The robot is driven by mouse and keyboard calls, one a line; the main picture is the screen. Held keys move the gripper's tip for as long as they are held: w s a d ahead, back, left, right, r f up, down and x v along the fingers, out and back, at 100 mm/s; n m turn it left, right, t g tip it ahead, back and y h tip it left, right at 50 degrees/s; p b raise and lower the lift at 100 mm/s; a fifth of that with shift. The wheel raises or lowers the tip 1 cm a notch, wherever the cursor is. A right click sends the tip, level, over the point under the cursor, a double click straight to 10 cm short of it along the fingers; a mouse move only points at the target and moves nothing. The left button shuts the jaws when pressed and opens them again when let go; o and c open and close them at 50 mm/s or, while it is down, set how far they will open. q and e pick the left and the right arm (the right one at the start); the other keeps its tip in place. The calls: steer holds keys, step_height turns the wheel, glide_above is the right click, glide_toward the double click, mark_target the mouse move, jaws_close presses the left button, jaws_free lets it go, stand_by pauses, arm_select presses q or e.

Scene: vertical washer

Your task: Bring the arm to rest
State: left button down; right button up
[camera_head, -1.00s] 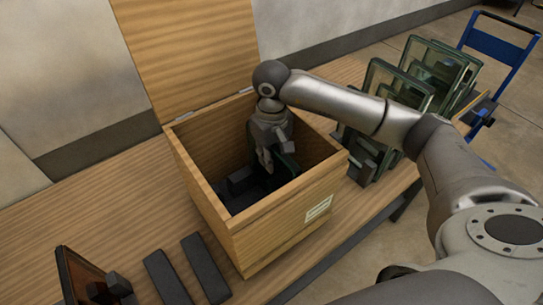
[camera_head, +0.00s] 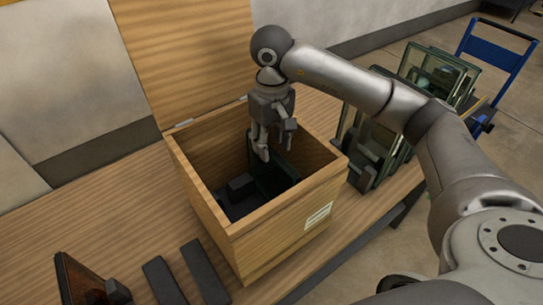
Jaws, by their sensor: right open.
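My right arm comes in from the right edge and reaches over the wooden box. My right gripper (camera_head: 271,148) hangs pointing down above the open box, with its fingers apart. Its fingertips are at about the height of the box rim. A dark glass-like panel (camera_head: 277,180) stands inside the box just below the fingers, and the gripper does not appear to hold it. My left gripper is not in view.
The open wooden box (camera_head: 290,225) stands on a wooden table (camera_head: 100,215), lid raised at the back. Glass panels (camera_head: 380,130) stand in a rack at right. A blue cart (camera_head: 495,60) is behind. Dark bars (camera_head: 205,272) and a brown panel (camera_head: 82,280) are at front left.

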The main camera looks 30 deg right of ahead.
steer(key=shift+r, duration=2.15)
